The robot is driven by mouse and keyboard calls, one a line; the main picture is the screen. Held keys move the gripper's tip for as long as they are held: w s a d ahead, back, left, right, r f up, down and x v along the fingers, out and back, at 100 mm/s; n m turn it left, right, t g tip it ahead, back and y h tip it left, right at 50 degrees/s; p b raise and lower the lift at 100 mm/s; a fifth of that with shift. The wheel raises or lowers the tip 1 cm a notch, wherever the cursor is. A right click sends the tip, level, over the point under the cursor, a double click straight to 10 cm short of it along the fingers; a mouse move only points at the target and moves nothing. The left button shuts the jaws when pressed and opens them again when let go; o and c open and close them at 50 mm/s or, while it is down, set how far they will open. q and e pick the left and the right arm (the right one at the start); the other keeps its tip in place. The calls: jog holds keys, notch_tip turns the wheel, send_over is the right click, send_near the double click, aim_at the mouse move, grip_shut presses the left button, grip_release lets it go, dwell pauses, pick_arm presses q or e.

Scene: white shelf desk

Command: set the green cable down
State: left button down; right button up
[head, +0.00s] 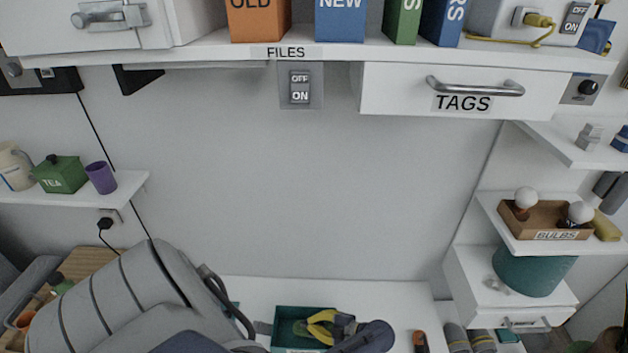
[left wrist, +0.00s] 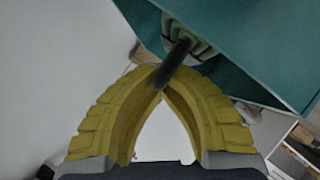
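The green cable (left wrist: 205,48) is partly visible beyond my fingertips in the left wrist view, with a dark narrow piece (left wrist: 176,60) running from it to the fingertips. My left gripper (left wrist: 158,78) has its yellow fingertips together on that dark piece. In the head view the left gripper (head: 318,328) is at the teal tray (head: 290,311) on the desk, and a dull green patch of the cable (head: 300,328) shows beside the fingers. The teal tray wall (left wrist: 255,50) fills the upper right of the wrist view. Whether the cable touches the tray floor is hidden. My right gripper is not in view.
White desk surface (head: 395,300) is bare right of the tray. An orange and black item (head: 419,341) and grey cylinders (head: 457,338) lie further right. The TAGS drawer (head: 400,90) and shelf overhang the back. A bulbs box (head: 545,217) stands on a right-hand shelf.

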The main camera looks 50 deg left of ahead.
pick_arm(q)
jog(key=shift+f, duration=0.55)
jog(key=c, duration=1.6)
grip_release()
jog(key=shift+r, duration=0.4)
jog(key=v, duration=0.7)
jog(key=shift+d+r, duration=0.2)
jog(key=shift+r, duration=0.1)
jog(key=shift+w, duration=0.15)
